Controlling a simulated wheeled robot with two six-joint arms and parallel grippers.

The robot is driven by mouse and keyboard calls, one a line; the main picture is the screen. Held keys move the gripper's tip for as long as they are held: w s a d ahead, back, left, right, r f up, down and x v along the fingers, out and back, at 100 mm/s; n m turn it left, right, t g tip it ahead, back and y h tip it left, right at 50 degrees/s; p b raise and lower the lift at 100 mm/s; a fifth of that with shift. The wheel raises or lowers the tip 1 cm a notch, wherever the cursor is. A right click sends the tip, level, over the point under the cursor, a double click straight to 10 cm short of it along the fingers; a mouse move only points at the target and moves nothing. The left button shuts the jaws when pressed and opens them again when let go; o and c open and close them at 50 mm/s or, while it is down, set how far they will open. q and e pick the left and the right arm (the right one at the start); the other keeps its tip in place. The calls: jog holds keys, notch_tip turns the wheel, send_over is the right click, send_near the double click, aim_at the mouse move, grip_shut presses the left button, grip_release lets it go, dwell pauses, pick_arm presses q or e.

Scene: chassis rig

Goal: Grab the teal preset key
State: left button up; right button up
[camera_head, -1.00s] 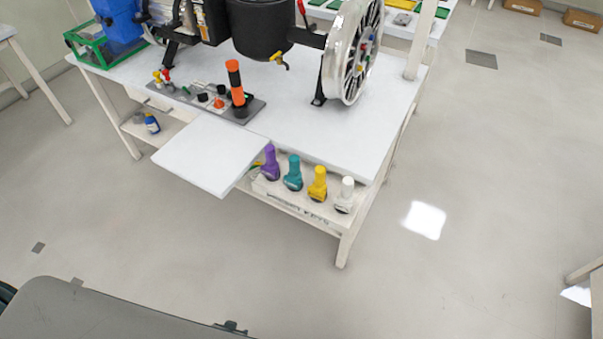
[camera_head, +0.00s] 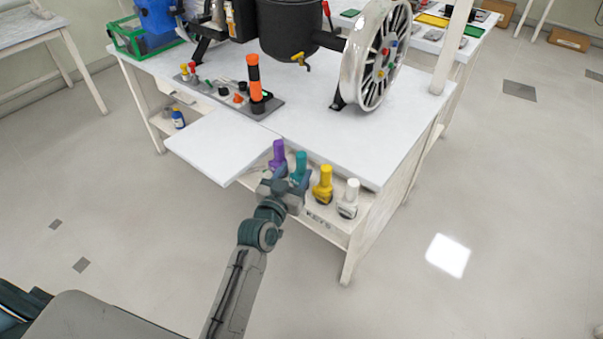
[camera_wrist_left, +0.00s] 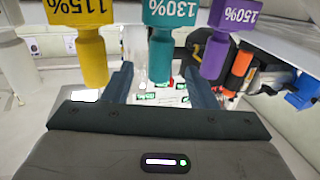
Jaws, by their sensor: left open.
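The teal preset key (camera_head: 299,164) stands in the row on the shelf under the table's front edge, between the purple key (camera_head: 278,153) and the yellow key (camera_head: 323,184). My left gripper (camera_head: 291,178) is open right in front of it and hides its lower part. In the left wrist view the teal key (camera_wrist_left: 160,57), marked 130%, lies between the two spread fingers (camera_wrist_left: 162,88). The purple key (camera_wrist_left: 215,55), marked 150%, is close to the right finger, and the yellow key (camera_wrist_left: 92,58), marked 115%, is close to the left one. I cannot tell whether the fingers touch any key. My right gripper is out of view.
A white key (camera_head: 349,198) stands at the row's right end. The white table (camera_head: 330,140) overhangs the shelf, and a white panel (camera_head: 222,146) juts out at its front left. An orange and black cylinder (camera_head: 254,80) stands on the table. The floor to the right is clear.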

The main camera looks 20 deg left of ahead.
aim_at(299, 166)
pick_arm(q)
jog(key=shift+w+d+f, duration=0.1)
jog(key=shift+w, duration=1.15)
jog(key=w, duration=0.3)
jog(key=shift+w+d+f+p, duration=0.15)
jog(key=shift+w+p, duration=0.2)
jog(key=shift+p, duration=0.05)
jog(key=shift+w, duration=0.5)
pick_arm(e)
jog(key=f, duration=0.1)
jog(key=s+f, duration=0.1)
jog(key=f, duration=0.1)
jog(key=shift+s+d, duration=0.1)
jog(key=shift+s, duration=0.05)
pick_arm(q)
jog(key=shift+c, duration=1.1)
jog(key=c, duration=0.7)
grip_shut()
pick_arm(e)
jog(key=shift+w+r, duration=0.1)
jog(key=shift+w, duration=0.15)
